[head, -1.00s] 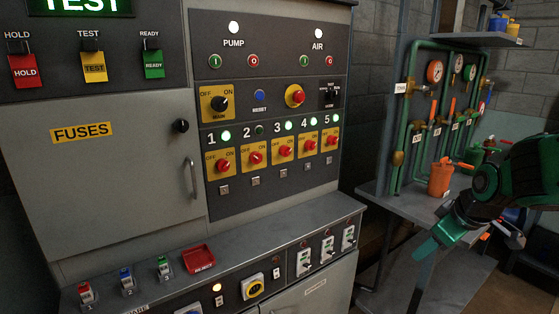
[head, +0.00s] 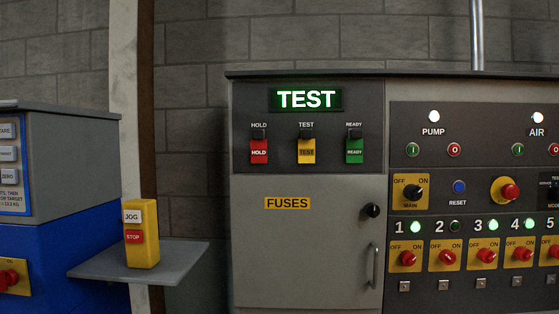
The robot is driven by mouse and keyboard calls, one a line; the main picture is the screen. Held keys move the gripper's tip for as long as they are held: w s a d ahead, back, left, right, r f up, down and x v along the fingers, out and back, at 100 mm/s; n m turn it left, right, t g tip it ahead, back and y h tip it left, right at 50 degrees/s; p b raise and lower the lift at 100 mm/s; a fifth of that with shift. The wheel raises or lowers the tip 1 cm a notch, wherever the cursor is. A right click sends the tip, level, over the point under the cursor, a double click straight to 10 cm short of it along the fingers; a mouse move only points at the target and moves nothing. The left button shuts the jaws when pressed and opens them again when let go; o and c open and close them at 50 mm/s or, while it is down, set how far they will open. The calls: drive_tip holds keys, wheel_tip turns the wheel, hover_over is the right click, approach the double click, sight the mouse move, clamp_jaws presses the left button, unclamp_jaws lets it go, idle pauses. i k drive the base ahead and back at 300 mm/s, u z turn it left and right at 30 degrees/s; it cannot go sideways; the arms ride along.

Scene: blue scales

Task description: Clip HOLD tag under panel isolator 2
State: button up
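The red HOLD tag (head: 259,151) hangs from a clip under the word HOLD at the upper left of the grey panel. A yellow TEST tag (head: 306,151) and a green READY tag (head: 354,151) hang to its right. Isolator 2 (head: 446,257) is a red knob on a yellow OFF/ON plate at the lower right; the lamp beside its number is dark. A small clip plate (head: 443,285) sits under it and shows no tag. My gripper is out of the picture.
A green TEST display (head: 307,99) is lit above the tags. The FUSES door (head: 300,250) is closed. Left of the panel, a yellow JOG/STOP box (head: 142,234) stands on a grey shelf (head: 185,262), beside a blue machine (head: 70,250).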

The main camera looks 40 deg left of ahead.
sight(259, 146)
drive_tip(key=u, duration=1.55)
